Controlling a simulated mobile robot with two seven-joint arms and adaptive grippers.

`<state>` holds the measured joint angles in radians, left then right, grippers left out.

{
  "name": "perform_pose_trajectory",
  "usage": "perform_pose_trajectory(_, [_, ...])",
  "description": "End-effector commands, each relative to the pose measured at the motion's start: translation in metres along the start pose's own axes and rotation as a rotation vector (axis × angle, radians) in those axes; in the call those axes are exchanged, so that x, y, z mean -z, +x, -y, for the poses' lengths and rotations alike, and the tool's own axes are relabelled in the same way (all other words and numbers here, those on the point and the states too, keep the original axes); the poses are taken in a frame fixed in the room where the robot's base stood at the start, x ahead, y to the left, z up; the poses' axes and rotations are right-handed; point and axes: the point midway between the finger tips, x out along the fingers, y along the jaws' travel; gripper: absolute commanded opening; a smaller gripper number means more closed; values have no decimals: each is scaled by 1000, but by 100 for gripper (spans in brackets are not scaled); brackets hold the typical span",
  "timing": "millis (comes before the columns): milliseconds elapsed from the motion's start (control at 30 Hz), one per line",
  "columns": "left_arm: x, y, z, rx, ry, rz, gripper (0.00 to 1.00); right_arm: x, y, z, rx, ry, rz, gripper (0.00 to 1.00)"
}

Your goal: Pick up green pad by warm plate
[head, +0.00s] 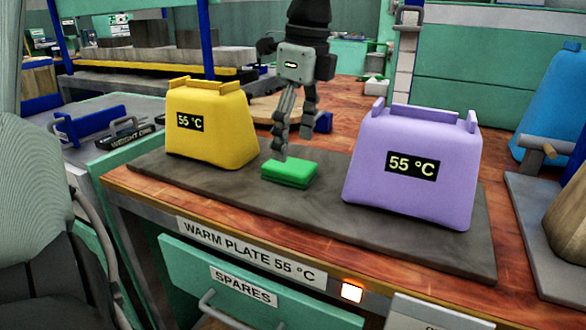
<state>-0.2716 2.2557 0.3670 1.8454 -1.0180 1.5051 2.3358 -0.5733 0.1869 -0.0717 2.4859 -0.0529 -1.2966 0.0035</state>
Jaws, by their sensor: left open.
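The green pad (289,173) lies flat on the dark warm plate (260,193), between a yellow block marked 55 °C (210,132) and a purple block marked 55 °C (413,165). A label on the bench edge reads "WARM PLATE 55 °C" (250,253). My left gripper (294,145) points down just above and behind the pad. Its fingers are apart and hold nothing. One fingertip overlaps the pad's back edge in the picture; I cannot tell whether it touches. My right gripper is not in view.
The yellow and purple blocks stand close on either side of the pad. A drawer marked SPARES (243,287) and a lit orange button (352,292) are on the bench front. A blue object (557,110) stands at the right.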

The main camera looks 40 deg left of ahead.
Motion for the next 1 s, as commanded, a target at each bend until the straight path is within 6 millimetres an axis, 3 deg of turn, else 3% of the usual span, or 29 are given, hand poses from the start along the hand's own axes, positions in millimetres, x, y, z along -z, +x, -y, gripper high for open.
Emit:
perform_pose_trajectory(300, [-4,43,1,0,0,-1,76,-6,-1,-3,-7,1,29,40])
perform_pose_trajectory(600, [-4,47,1,1,-1,-1,75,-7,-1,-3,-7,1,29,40])
perform_pose_trajectory(900, [-4,46,1,1,-1,-1,37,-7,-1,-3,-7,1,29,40])
perform_pose_trajectory(1000, [-4,46,1,1,-2,0,36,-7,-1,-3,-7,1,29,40])
